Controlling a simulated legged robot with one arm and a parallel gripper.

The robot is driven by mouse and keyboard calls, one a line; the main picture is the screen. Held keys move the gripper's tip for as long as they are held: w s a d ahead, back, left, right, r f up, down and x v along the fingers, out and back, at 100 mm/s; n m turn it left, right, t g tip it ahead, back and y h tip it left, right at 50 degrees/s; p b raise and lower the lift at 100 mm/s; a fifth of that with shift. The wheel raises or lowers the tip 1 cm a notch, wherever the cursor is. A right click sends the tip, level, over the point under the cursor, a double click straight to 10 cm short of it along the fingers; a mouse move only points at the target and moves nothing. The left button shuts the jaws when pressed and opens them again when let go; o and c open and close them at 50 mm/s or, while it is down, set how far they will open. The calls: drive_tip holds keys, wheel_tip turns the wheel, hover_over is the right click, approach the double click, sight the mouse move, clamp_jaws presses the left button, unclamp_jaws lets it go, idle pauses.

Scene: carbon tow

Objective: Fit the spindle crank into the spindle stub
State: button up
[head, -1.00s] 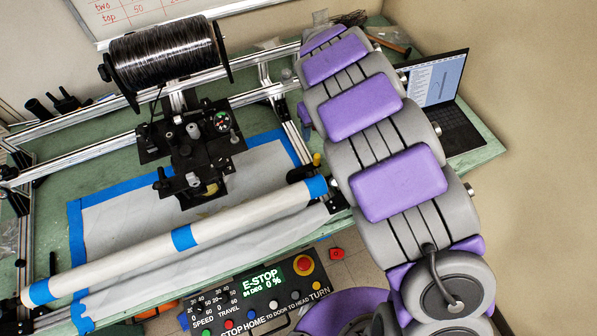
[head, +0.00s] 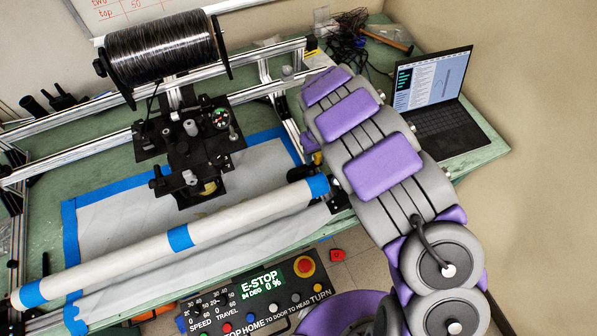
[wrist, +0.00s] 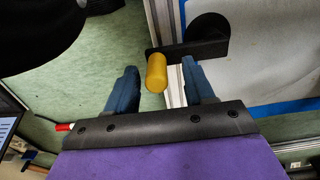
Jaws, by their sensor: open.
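The spindle crank (wrist: 190,48) shows in the wrist view as a black arm with a round black end at the right and a yellow handle (wrist: 156,73) at the left. My gripper (wrist: 158,66) is open, with one blue finger on each side of the yellow handle. I cannot tell whether either finger touches it. In the head view a black part of the crank (head: 300,173) shows just above the right end of the white tube (head: 230,220). I cannot make out the spindle stub.
The winding carriage (head: 188,150) and black tow spool (head: 160,50) stand left of my arm. A laptop (head: 435,90) is at the right, and a hammer (head: 385,38) with tangled black cables lies behind. The control panel (head: 250,295) is in front.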

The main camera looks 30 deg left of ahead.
drive_tip(key=shift+d, duration=0.45)
drive_tip(key=shift+f, duration=0.1)
drive_tip(key=shift+c, duration=1.4)
drive_tip(key=shift+s+a+f, duration=0.1)
drive_tip(key=shift+a, duration=0.25)
drive_tip(key=c, duration=0.5)
clamp_jaws()
drive_tip(key=shift+d, duration=0.2)
